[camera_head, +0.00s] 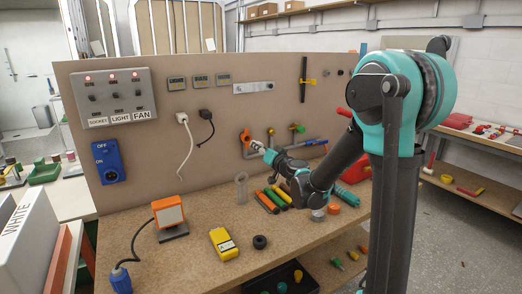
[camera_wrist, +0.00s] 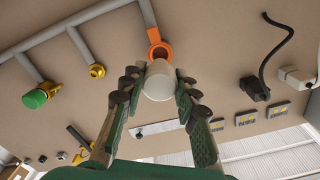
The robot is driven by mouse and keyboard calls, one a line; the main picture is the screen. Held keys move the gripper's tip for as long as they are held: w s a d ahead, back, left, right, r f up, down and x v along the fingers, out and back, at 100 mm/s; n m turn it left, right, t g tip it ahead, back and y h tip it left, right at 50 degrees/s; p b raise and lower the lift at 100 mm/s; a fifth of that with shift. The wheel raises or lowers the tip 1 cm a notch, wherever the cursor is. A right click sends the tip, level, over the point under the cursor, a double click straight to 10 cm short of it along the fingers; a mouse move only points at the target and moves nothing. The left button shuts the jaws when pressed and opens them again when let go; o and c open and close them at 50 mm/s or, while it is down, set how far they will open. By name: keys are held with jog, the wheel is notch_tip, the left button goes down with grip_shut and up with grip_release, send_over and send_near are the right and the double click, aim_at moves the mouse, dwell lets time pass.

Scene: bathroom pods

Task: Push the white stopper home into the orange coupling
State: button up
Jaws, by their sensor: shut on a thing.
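The white stopper (camera_wrist: 158,82) is between my gripper's fingertips (camera_wrist: 157,90) in the wrist view, and the fingers are shut on it. The orange coupling (camera_wrist: 157,34) shows just beyond the stopper, as a ring with a dark opening at the end of a grey pipe. The stopper hides the coupling's near edge, so I cannot tell whether they touch. In the head view the orange coupling (camera_head: 245,138) is on the upright board, and my gripper (camera_head: 266,151) reaches it from the right with the stopper (camera_head: 256,145) at its tip.
Grey pipes (camera_wrist: 62,35) with a green-capped fitting (camera_wrist: 38,97) and a brass fitting (camera_wrist: 97,71) run beside the coupling. A black plug with cable (camera_wrist: 255,88) hangs nearby. On the bench are a yellow meter (camera_head: 223,242), an orange lamp (camera_head: 169,213) and several coloured tubes (camera_head: 272,200).

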jog(key=shift+x, duration=2)
jog(key=shift+x, duration=1.7)
jog(key=o, duration=1.1)
jog(key=shift+s, duration=0.1)
jog(key=v, duration=1.2)
